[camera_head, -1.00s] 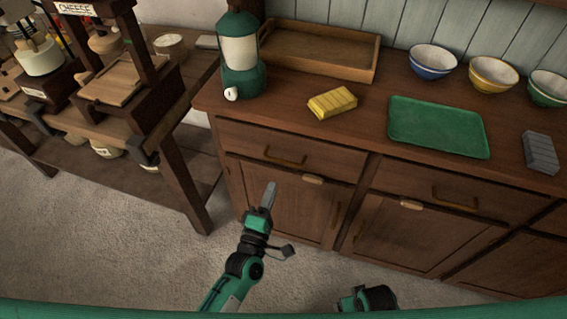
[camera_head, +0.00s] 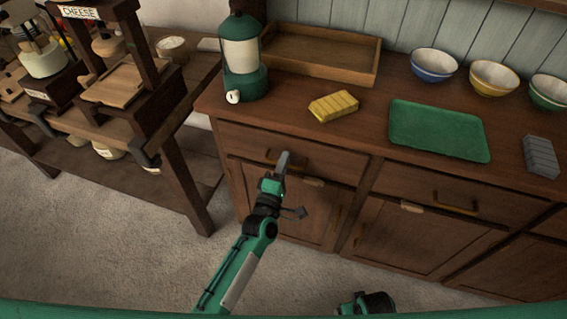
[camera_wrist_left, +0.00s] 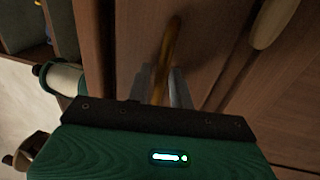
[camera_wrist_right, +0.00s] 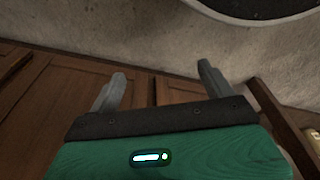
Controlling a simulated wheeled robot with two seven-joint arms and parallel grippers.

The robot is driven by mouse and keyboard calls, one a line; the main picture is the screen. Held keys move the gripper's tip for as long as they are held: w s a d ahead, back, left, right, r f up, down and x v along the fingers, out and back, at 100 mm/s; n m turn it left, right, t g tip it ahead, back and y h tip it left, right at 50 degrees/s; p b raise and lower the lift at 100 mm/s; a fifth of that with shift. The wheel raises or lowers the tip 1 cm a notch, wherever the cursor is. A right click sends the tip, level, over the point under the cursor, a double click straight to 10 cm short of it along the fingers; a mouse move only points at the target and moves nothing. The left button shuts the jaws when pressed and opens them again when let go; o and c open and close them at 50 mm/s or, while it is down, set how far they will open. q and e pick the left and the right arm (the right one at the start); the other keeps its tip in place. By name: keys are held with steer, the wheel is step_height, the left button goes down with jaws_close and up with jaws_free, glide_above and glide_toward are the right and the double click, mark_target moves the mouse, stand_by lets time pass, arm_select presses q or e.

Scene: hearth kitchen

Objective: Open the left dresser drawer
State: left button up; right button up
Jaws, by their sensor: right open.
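The left dresser drawer (camera_head: 262,148) is closed, its front flush with the dresser. Its brass bar handle (camera_head: 262,154) is partly behind my left gripper (camera_head: 284,161). In the left wrist view, the handle (camera_wrist_left: 168,62) runs between the two fingers of my left gripper (camera_wrist_left: 161,88). The fingers stand close on either side of it; whether they press on it I cannot tell. My right gripper is low at the bottom edge of the head view, its fingers out of sight there. In the right wrist view, my right gripper (camera_wrist_right: 160,85) is open and empty.
A green lantern (camera_head: 243,55), wooden tray (camera_head: 365,68), yellow block (camera_head: 333,106), green tray (camera_head: 437,132), grey block (camera_head: 541,157) and several bowls stand on the dresser top. A wooden latch (camera_head: 313,182) sits below the drawer. A work table (camera_head: 185,185) stands at left. The floor in front is clear.

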arm_select(q)
jaws_close()
arm_select(e)
steer(key=shift+w+r, duration=0.1)
arm_select(q)
steer(key=shift+s, duration=0.15)
steer(key=r+p+v, duration=0.2)
steer(key=v, duration=1.2)
steer(key=s+r+p+v, duration=0.1)
steer(key=r+p+v, duration=0.2)
steer(key=v, duration=1)
steer(key=shift+s+a, duration=0.35)
arm_select(e)
steer(key=s+d+f, duration=0.3)
steer(key=s+f, duration=0.5)
steer(key=f, duration=0.5)
steer(key=shift+d, duration=0.1)
arm_select(q)
steer(key=shift+o, duration=0.9)
jaws_free()
